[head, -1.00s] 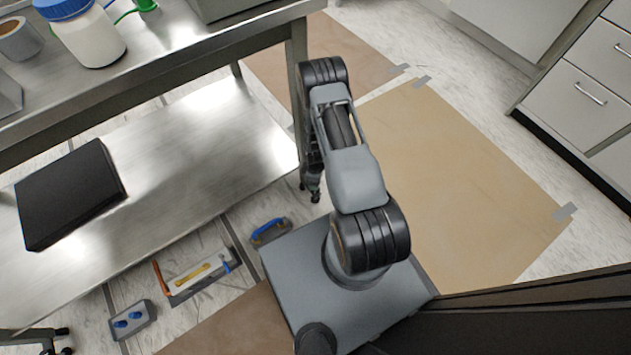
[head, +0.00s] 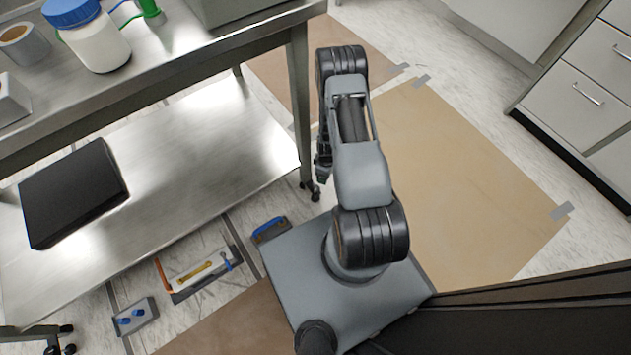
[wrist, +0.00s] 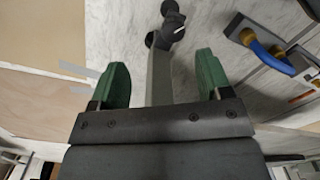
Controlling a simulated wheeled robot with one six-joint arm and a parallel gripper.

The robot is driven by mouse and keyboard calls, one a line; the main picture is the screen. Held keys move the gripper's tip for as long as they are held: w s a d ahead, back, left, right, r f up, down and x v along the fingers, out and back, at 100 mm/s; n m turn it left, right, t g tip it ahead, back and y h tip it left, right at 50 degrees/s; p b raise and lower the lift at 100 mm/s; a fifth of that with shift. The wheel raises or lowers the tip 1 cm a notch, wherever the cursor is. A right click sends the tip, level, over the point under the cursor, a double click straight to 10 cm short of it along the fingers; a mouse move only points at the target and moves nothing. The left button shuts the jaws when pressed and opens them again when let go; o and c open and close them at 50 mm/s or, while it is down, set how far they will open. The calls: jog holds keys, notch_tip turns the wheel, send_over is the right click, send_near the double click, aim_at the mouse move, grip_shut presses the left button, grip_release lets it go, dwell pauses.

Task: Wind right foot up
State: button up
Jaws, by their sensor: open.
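The steel table's right leg (head: 303,110) ends in a dark foot with a caster (head: 316,193) near the floor, just left of my arm. In the wrist view the leg (wrist: 160,78) runs up the picture to the dark foot (wrist: 167,25), which lies beyond the fingertips. My gripper (wrist: 163,76) is open, with its two green fingers apart on either side of the leg in the picture. I cannot tell how far the leg is in depth. Nothing is held. In the head view my gripper is mostly hidden behind my arm.
A blue-handled float (head: 270,230) lies on the floor close to the foot, with a tool tray (head: 198,272) further left. A black case (head: 72,193) lies on the lower shelf (head: 210,130). Brown floor covering (head: 460,170) to the right is clear.

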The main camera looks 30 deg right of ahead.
aim_at(315, 188)
jog(key=a+f+m+y+b, duration=0.1)
jog(key=f+m, duration=0.3)
jog(key=m, duration=0.5)
jog(key=w+a+f+m+t+y+b, duration=0.1)
jog(key=f+m+b, duration=0.2)
jog(key=m, duration=0.7)
jog(key=a+f+m+y+b, duration=0.1)
jog(key=f+m+y+b, duration=0.1)
jog(key=f+m, duration=0.4)
jog(key=shift+w+a+m+t, duration=0.15)
jog(key=shift+a+m, duration=0.05)
jog(key=shift+m, duration=0.85)
jog(key=shift+w+a+m+t, duration=0.1)
jog(key=shift+a+m+t, duration=0.05)
jog(key=shift+m, duration=0.9)
jog(key=shift+c, duration=0.2)
